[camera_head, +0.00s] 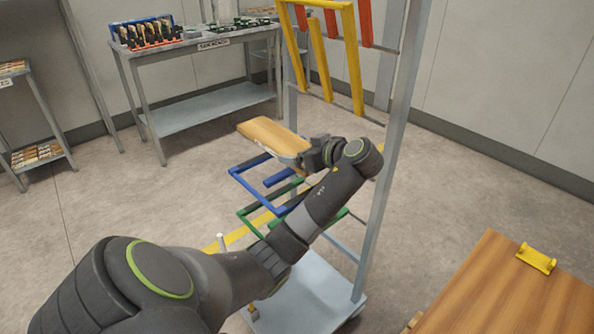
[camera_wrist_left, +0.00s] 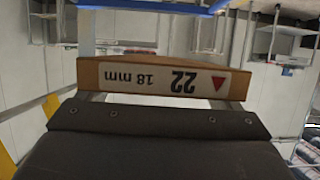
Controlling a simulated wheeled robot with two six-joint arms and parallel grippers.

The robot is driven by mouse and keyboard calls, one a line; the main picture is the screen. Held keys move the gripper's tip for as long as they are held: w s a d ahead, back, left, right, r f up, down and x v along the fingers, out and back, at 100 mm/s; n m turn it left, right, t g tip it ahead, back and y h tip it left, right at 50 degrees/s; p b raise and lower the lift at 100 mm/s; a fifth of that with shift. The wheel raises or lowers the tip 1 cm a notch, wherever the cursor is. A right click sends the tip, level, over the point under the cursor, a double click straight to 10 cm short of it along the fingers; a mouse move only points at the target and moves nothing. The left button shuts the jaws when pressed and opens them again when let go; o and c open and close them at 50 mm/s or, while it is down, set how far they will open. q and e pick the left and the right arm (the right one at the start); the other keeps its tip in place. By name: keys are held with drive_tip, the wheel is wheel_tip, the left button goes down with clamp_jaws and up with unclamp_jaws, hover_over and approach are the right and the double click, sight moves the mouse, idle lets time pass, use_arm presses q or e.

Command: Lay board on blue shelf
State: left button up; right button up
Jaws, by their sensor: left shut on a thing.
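The board (camera_head: 272,137) is a flat tan wooden piece, held roughly level above the blue shelf. My left gripper (camera_head: 310,156) is shut on its near right end. In the left wrist view, the board's edge (camera_wrist_left: 150,80) shows end-on with an upside-down label reading 22 and 18 mm. The blue shelf (camera_head: 257,192) is an open frame of blue bars on the grey rack, just below the board, with a gap visible between them. A blue bar (camera_wrist_left: 150,5) also crosses the top of the left wrist view. My arm hides part of the rack. My right gripper is out of view.
Green bars (camera_head: 252,224) sit lower on the rack, and yellow arms (camera_head: 352,60) and red arms (camera_head: 365,22) higher. A grey upright (camera_head: 392,160) stands right of my gripper. A wooden table (camera_head: 515,295) is at lower right. A workbench (camera_head: 210,110) stands behind.

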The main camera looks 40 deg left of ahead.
use_arm(q)
wheel_tip(320, 180, down, 9)
drive_tip(key=shift+s+f, duration=0.15)
drive_tip(key=shift+s, duration=0.2)
drive_tip(key=o, duration=1)
drive_tip(key=shift+o, duration=0.2)
drive_tip(key=b+v, duration=0.1)
drive_tip(key=v, duration=1.1)
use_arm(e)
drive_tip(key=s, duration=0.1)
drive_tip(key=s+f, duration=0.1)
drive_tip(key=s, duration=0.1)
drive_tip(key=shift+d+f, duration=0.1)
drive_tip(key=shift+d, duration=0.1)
